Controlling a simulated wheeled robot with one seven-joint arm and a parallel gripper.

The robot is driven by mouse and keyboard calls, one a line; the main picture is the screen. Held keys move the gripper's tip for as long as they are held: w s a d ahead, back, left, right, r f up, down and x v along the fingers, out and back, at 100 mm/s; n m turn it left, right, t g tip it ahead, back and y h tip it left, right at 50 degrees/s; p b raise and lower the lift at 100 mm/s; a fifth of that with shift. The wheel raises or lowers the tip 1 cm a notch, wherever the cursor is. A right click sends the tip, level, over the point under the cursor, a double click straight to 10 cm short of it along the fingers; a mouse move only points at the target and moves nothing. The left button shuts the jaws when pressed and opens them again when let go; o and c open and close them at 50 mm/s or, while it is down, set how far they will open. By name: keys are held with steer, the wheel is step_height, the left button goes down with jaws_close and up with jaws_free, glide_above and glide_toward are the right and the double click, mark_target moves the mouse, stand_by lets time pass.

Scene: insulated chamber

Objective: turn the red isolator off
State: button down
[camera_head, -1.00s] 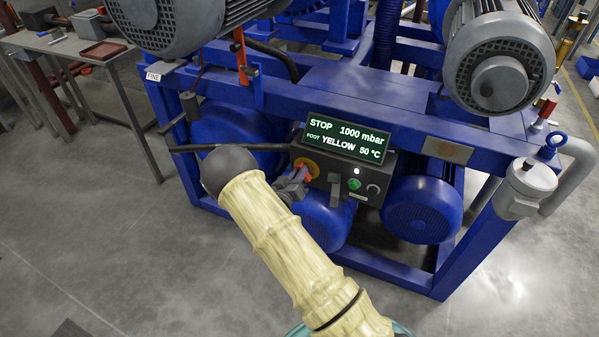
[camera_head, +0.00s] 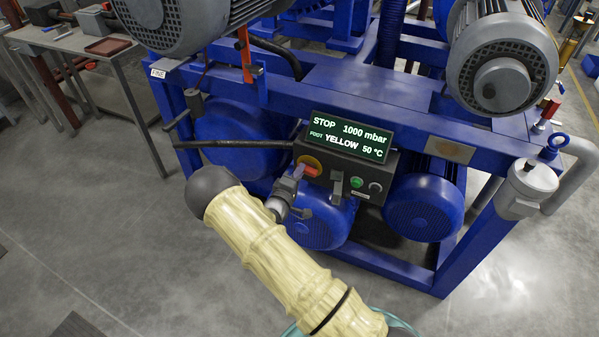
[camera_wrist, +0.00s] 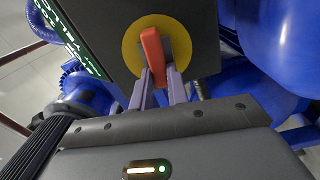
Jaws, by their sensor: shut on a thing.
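The red isolator is on the left part of a dark control box below a display. Its red handle (camera_head: 311,171) sits on a yellow disc (camera_head: 306,160). In the wrist view the red handle (camera_wrist: 153,54) stands nearly upright in the picture on the yellow disc (camera_wrist: 131,46). My gripper (camera_head: 299,173) reaches it from the lower left. In the wrist view my gripper (camera_wrist: 159,80) has its two fingers on either side of the handle's near end, shut on it. The fingers partly hide the handle in the head view.
The display (camera_head: 348,136) reads STOP, 1000 mbar, YELLOW, 50 °C. A green button (camera_head: 357,182) and a small knob (camera_head: 375,187) are to the right. Blue frame beams (camera_head: 400,125) and motors surround the box. A dark rod (camera_head: 235,144) runs left of it.

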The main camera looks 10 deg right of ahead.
steer(key=shift+a+f+n, duration=0.1)
steer(key=shift+f+n, duration=0.1)
steer(key=shift+n, duration=0.6)
steer(key=c, duration=1.4)
jaws_free()
steer(key=shift+o, duration=0.2)
steer(key=v, duration=1.7)
steer(key=shift+s, duration=0.2)
steer(key=shift+w, duration=0.15)
